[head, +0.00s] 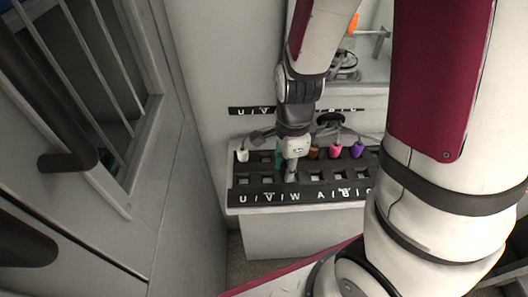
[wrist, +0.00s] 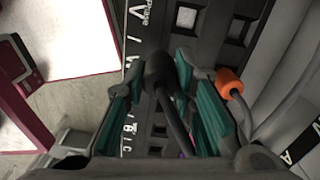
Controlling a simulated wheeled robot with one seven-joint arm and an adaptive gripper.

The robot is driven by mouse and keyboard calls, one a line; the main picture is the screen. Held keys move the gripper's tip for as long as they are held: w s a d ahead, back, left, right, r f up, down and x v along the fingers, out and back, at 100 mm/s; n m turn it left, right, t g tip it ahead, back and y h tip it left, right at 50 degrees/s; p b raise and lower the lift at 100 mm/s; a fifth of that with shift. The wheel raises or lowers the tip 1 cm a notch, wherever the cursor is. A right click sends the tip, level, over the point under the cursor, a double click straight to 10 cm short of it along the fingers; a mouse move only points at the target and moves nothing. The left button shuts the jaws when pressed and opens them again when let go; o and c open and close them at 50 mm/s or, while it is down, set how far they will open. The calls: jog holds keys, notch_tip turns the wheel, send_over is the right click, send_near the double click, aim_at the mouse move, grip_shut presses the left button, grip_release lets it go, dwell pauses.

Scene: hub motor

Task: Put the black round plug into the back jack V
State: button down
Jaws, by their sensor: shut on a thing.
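In the wrist view my gripper (wrist: 158,78) has its teal fingers shut on the black round plug (wrist: 157,66), whose cable trails back between them. In the head view my gripper (head: 286,165) is over the jack panel, right of the back jack V (head: 262,157), which looks empty. The black plug cannot be made out clearly in the head view, where my gripper covers part of the panel. Whether the plug touches the panel cannot be told.
The black panel (head: 232,197) sits on a light ledge. A white plug (head: 242,155) stands in back jack U. Brown (head: 313,152), pink (head: 335,150) and purple (head: 357,149) plugs stand to the right. An orange plug (wrist: 228,82) is beside my fingers. A grey cabinet (head: 180,200) borders the left.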

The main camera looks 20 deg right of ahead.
jog(key=shift+w+f+b, duration=0.25)
jog(key=shift+b, duration=0.85)
jog(key=w, duration=0.6)
jog(key=w+a+b, duration=0.1)
jog(key=w, duration=0.3)
jog(key=shift+f, duration=0.35)
jog(key=shift+f+b, duration=0.45)
jog(key=shift+f, duration=1.3)
jog(key=shift+f, duration=0.15)
jog(key=c, duration=1.3)
grip_release()
jog(key=shift+c, duration=0.2)
